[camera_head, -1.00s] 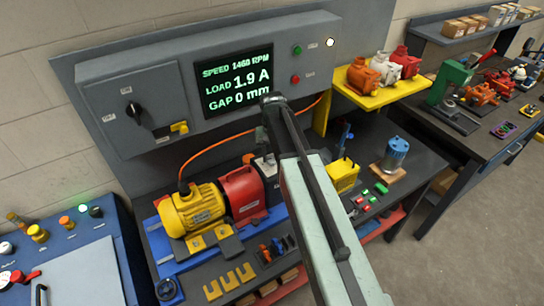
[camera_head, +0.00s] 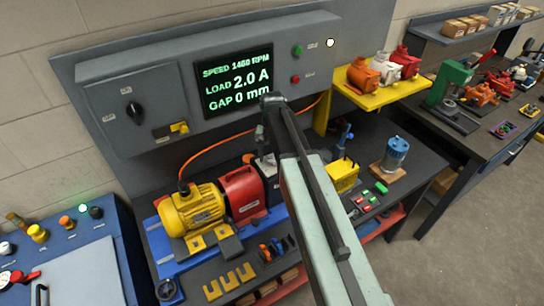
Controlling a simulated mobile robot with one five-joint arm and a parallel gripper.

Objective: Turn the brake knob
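The yellow motor (camera_head: 194,210) sits on a blue base at the bench, coupled to a red housing (camera_head: 243,190). A dark unit stands right of the housing, partly behind my arm; any knob on it is hidden. A black rotary knob (camera_head: 134,110) is on the grey cabinet at left; I cannot read whether it is the brake knob. The screen (camera_head: 234,82) reads speed 1460 RPM, load 2.0 A, gap 0 mm. My arm rises from the bottom right and bends down in front of the panel.
An orange cable (camera_head: 240,131) runs from the motor to the panel. A blue console (camera_head: 75,250) is at lower left.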

